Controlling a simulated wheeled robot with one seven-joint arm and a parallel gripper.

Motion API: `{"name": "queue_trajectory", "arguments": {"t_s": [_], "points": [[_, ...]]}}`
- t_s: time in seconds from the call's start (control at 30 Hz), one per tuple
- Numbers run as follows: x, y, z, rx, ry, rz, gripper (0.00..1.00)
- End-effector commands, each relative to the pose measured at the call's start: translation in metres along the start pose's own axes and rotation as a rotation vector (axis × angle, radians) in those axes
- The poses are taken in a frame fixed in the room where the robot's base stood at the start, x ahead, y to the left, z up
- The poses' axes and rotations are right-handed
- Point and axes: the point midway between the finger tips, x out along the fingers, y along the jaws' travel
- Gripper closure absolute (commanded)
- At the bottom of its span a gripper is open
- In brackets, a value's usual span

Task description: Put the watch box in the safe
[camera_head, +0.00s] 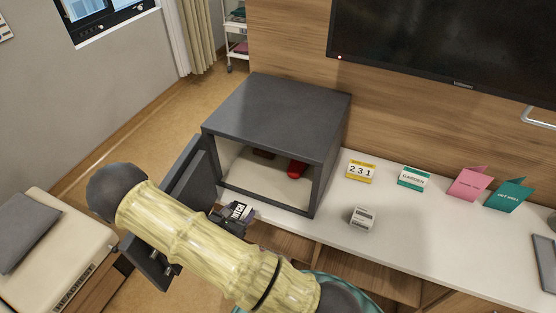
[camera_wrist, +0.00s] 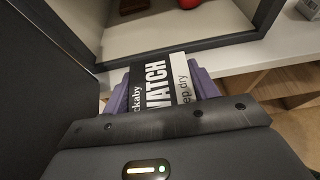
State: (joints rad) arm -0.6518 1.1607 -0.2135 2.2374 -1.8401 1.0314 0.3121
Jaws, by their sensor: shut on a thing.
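The watch box (camera_wrist: 158,84) is dark with a white label lettered "WATCH" and "Keep dry". My gripper (camera_wrist: 160,95) is shut on it, with purple finger pads on both sides. In the head view the box (camera_head: 238,211) shows just outside the lower front edge of the safe, beside my gripper (camera_head: 234,217), partly hidden by my arm. The grey safe (camera_head: 275,100) stands on the white counter with its door (camera_head: 190,175) swung open to the left. Its light interior shows in the wrist view, ahead of the box.
Inside the safe are a red item (camera_head: 297,169) and a dark brown item (camera_head: 263,154). The safe floor near its front looks clear. On the counter (camera_head: 400,229) to the right stand a small grey-white box (camera_head: 362,219), a yellow number block (camera_head: 361,171) and several cards.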

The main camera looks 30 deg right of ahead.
Motion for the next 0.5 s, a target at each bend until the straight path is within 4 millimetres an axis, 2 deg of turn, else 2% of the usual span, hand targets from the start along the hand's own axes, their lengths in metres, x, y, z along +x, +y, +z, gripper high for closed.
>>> {"name": "queue_trajectory", "arguments": {"t_s": [0.23, 0.5], "points": [[-0.003, 0.004, -0.002, -0.003, 0.0, 0.009, 0.66], [0.011, 0.009, -0.001, 0.009, 0.003, 0.0, 0.66]]}}
